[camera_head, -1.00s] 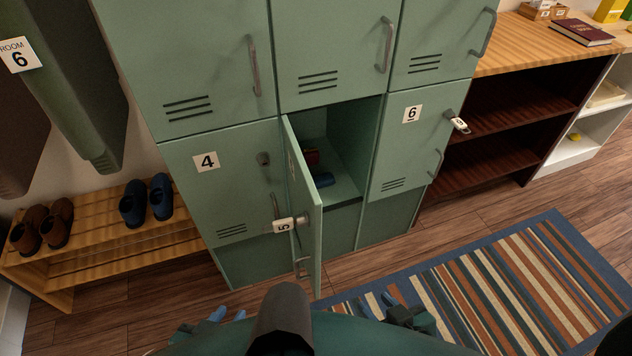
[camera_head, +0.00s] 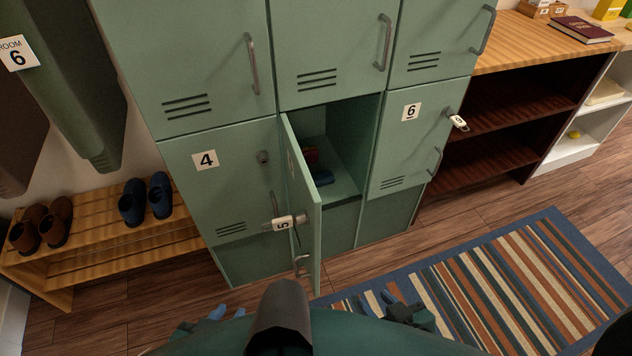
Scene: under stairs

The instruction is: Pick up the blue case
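A small blue object (camera_head: 326,178), which looks like the blue case, lies on the floor of the open locker compartment (camera_head: 345,185) in the head view. The part-open locker door (camera_head: 306,205), tagged 5, stands left of it and hides part of the inside. My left gripper (camera_head: 227,313) is at the bottom edge, left of the door, with its blue fingertips apart and nothing between them. My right gripper (camera_head: 377,303) is at the bottom, right of the door and above the rug's near edge, with fingertips apart and empty. Both are well short of the blue object.
Closed lockers 4 (camera_head: 215,190) and 6 (camera_head: 405,140) flank the compartment. A shoe bench (camera_head: 100,235) stands left, a dark shelf unit (camera_head: 500,120) right. A striped rug (camera_head: 510,285) lies on the floor.

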